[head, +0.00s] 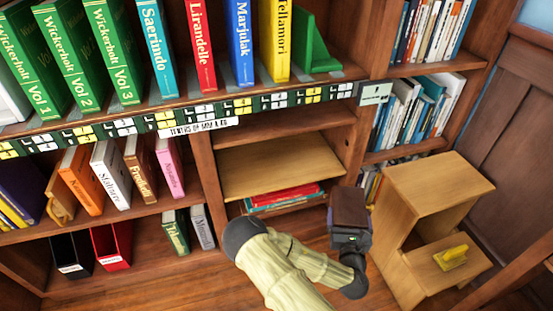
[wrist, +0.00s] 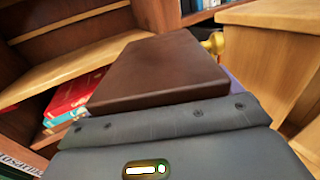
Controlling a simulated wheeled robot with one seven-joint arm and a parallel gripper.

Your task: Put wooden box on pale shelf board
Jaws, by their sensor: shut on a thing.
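The wooden box (head: 349,207) is dark brown and held up in front of the bookcase. In the wrist view the box (wrist: 160,68) fills the middle, just beyond my gripper. My gripper (head: 350,232) is shut on it; its fingertips are mostly hidden behind the box. The pale shelf board (head: 275,167) is the light wood shelf in the middle bay, to the left of and beyond the box. Its top is bare. The board also shows at the left of the wrist view (wrist: 75,63), apart from the box.
Red and teal books (head: 285,198) lie flat below the pale board. A light wood step stool (head: 425,188) stands close to the right of my gripper, with a yellow object (head: 451,257) on its lower step. Upright books (head: 110,175) fill the left bay. A darker shelf (head: 285,123) lies above the board.

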